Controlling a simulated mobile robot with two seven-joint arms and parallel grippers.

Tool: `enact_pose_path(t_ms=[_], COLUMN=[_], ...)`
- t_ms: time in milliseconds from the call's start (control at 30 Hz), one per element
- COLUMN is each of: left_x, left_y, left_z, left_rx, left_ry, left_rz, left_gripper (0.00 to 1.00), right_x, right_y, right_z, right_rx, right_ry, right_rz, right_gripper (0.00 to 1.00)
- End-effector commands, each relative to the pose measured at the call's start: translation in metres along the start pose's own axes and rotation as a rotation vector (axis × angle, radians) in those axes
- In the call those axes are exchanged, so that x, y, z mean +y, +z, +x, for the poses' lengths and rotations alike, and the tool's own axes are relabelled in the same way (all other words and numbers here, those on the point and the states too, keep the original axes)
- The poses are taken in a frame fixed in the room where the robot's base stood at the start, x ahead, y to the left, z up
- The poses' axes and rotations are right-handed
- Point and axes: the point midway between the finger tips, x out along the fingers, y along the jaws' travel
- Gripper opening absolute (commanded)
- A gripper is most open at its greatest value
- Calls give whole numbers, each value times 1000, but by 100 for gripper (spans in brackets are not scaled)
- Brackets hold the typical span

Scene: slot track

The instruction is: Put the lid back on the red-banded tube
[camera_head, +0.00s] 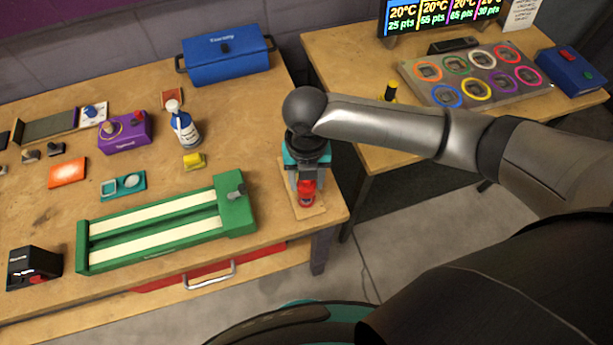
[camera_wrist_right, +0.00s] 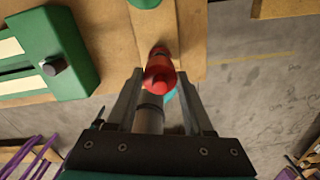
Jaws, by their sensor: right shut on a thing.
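My right gripper (camera_head: 307,181) points down at the front right corner of the left table. It is shut on a red piece (camera_head: 306,196), which sits low between the fingers over a small wooden board (camera_head: 315,211). In the right wrist view, the red piece (camera_wrist_right: 158,78) shows between the fingertips of the right gripper (camera_wrist_right: 157,84), with a dark grey cylinder (camera_wrist_right: 149,118) nearer the palm. I cannot tell which part is lid and which is tube, nor whether the red piece touches the board. My left gripper is not in view.
A green two-lane track (camera_head: 166,232) lies left of the board. A second table with coloured rings (camera_head: 476,89) is across a gap to the right.

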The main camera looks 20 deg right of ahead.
Motion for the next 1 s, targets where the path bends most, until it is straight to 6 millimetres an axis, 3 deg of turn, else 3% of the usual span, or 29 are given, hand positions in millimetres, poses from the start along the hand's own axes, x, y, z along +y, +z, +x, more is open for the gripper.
enact_pose_path(t_ms=[1000], left_x=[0], left_y=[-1], left_z=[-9], left_rx=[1], left_ry=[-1], left_rz=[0], left_gripper=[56], right_x=[0], right_y=[0], right_z=[0], right_rx=[1], right_ry=[0], right_rz=[0], right_gripper=[0])
